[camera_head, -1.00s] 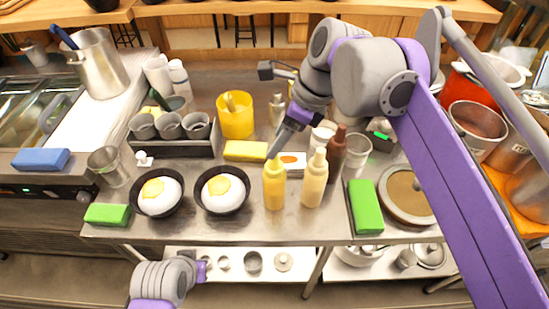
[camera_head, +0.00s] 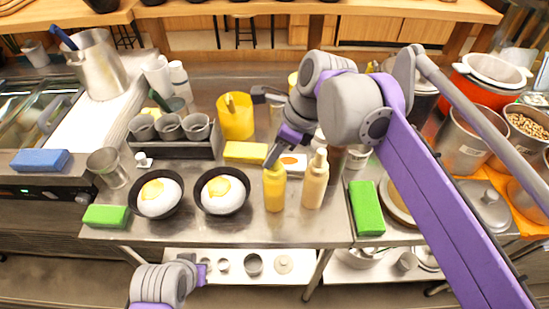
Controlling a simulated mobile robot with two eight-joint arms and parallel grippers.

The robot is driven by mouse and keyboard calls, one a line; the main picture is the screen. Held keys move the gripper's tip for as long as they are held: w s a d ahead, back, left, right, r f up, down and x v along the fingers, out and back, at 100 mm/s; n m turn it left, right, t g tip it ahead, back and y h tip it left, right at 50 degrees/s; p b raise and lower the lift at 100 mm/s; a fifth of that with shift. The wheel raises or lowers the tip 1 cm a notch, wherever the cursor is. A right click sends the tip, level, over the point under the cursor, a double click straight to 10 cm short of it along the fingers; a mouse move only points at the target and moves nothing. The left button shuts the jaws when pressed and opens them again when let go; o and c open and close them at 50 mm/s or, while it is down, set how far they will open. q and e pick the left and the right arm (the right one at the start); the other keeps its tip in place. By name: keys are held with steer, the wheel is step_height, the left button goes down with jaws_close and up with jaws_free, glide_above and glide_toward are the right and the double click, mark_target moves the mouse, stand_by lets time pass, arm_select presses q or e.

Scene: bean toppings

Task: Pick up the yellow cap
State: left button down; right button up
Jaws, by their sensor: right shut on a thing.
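The yellow squeeze bottle (camera_head: 275,190) stands upright near the front edge of the steel counter. Its yellow cap is at the top and mostly hidden by my right gripper (camera_head: 271,163). That gripper reaches down from above and behind, with its tips at the bottle's top, shut on the cap. The cap still looks to be at the bottle, with no clear gap in view. Part of my left arm shows at the lower left, but its gripper fingers do not show.
A cream bottle (camera_head: 314,182) stands close on the right. Two black bowls (camera_head: 222,208) sit on the left, with a yellow block (camera_head: 245,150) behind. A yellow container (camera_head: 236,134) stands farther back. A green block (camera_head: 366,208) lies right. My right arm hides part of the counter.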

steer(key=shift+c, duration=0.4)
step_height(320, 180, up, 10)
steer(key=shift+f+p, duration=0.25)
steer(key=shift+p, duration=0.45)
jaws_close()
steer(key=shift+f+b, duration=1.2)
steer(key=shift+f, duration=1.1)
steer(key=shift+f, duration=0.2)
steer(key=shift+f+b, duration=0.6)
steer(key=shift+f, duration=0.75)
steer(key=shift+f, duration=0.5)
